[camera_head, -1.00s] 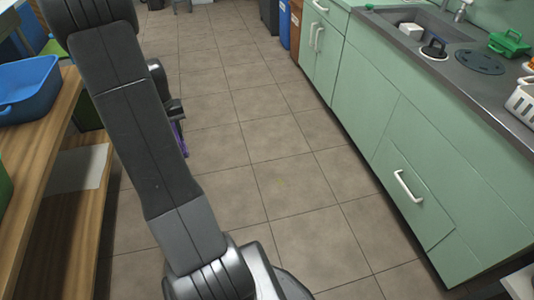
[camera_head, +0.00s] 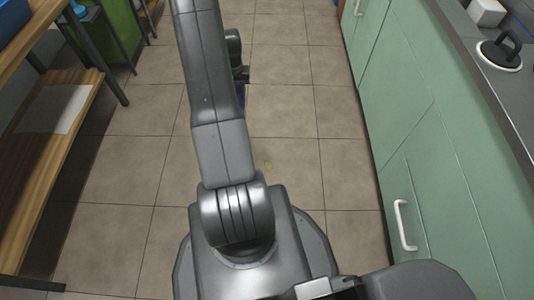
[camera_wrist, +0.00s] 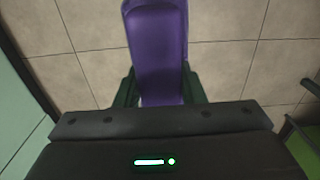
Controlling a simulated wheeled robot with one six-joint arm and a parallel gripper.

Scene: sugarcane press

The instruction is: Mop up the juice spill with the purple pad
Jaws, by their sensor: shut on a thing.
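In the wrist view, my gripper (camera_wrist: 160,92) is shut on the purple pad (camera_wrist: 158,45), which sticks out beyond the dark green fingers over tiled floor. In the head view, my arm hides most of the gripper, and only a sliver of purple shows beside it. The pad is apart from this spot, farther off in the head view.
Green cabinets (camera_head: 425,120) with a grey counter line the right side. A wooden shelf unit (camera_head: 60,140) with a paper sheet (camera_head: 58,108) stands on the left. A green bin-like object (camera_head: 108,30) is at the back left. The tiled aisle between is clear.

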